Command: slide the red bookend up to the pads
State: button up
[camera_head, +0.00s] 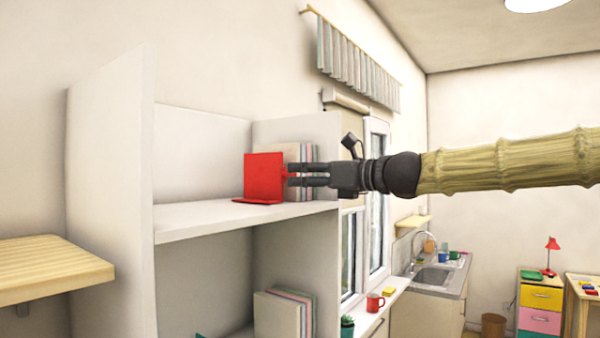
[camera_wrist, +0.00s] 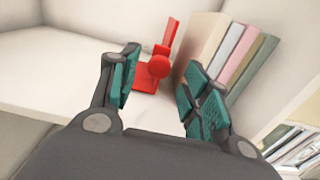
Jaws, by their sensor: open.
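The red bookend (camera_head: 264,176) stands upright on the upper shelf (camera_head: 195,216), with its flat foot on the board. It also shows in the wrist view (camera_wrist: 166,48), with a round red knob (camera_wrist: 159,67) on the side facing me. I cannot tell whether the knob lies between the fingertips.
The shelf left of the bookend is bare. The unit's right side wall (camera_head: 325,225) stands close by the pads. More pads (camera_head: 283,314) stand on the lower shelf. A wooden shelf (camera_head: 45,268) is at the far left.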

jog(key=shift+x, duration=0.95)
jog(key=shift+c, duration=0.3)
grip_shut()
